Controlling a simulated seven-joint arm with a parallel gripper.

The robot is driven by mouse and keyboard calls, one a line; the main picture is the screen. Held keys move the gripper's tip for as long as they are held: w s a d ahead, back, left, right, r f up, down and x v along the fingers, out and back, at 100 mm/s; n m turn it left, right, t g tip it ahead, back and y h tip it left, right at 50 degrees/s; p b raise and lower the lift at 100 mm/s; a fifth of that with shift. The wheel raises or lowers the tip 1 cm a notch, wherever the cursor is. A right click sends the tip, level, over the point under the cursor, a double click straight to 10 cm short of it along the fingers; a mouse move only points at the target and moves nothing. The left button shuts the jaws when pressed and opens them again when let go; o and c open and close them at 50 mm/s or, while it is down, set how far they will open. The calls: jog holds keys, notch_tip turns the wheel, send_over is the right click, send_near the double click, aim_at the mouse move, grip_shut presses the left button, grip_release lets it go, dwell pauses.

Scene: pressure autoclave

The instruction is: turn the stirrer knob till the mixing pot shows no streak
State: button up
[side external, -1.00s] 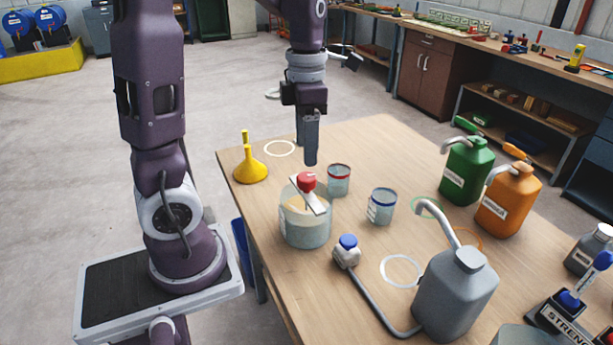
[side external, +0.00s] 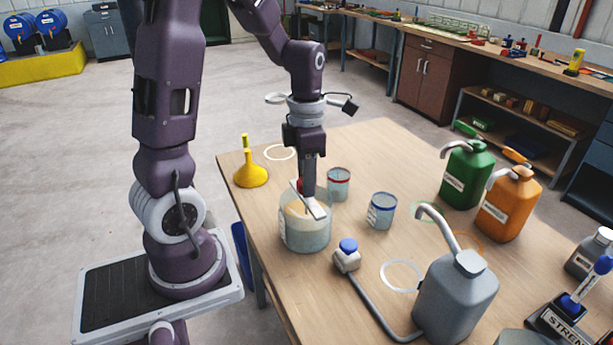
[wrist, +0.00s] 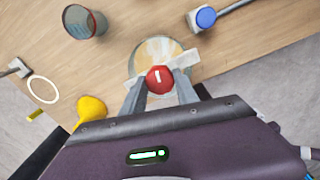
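The mixing pot (side external: 305,236) is a clear round vessel on the table, with a pale bar across its top. Its contents (wrist: 150,50) show separate tan and whitish patches in the wrist view, so streaks are visible. The stirrer knob (wrist: 159,79) is red with a white mark and sits on the bar. My gripper (side external: 308,190) points straight down at the knob, which it mostly hides in the side view. In the wrist view, my gripper (wrist: 160,84) has its fingers apart on either side of the knob, with what looks like a small gap.
A red-rimmed cup (side external: 339,184) stands close behind the pot, a blue-rimmed cup (side external: 381,210) to its right. A blue-capped nozzle (side external: 347,254) on a pipe lies near the pot's front right. A yellow funnel (side external: 250,174) is behind left; a grey jug (side external: 455,290) stands front right.

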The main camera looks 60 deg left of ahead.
grip_shut()
